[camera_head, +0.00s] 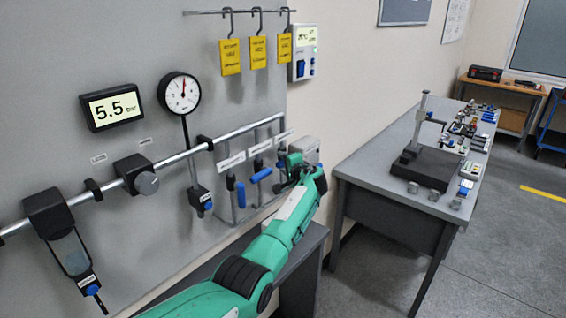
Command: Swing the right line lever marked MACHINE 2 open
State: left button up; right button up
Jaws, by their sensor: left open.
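Three drop lines branch down from the wall pipe, each under a small white label too small to read. The left line has a blue lever handle (241,194) hanging down. The middle line has a blue lever handle (261,175) slanting out. At the right line, under the rightmost label (284,137), the lever is mostly hidden behind my left gripper (291,166). My left gripper is open there, at the end of my green arm; I cannot tell if it touches the lever. My right gripper is not in view.
A pressure display (111,107) reads 5.5 bar, beside a round gauge (180,92). Yellow tags (257,52) hang from a rail above. A grey bench (388,176) with a dark-based measuring stand (423,168) stands right.

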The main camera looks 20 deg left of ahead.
pick_arm(q)
jog(key=shift+w+a, duration=0.2)
jog(key=shift+a, duration=0.05)
grip_shut()
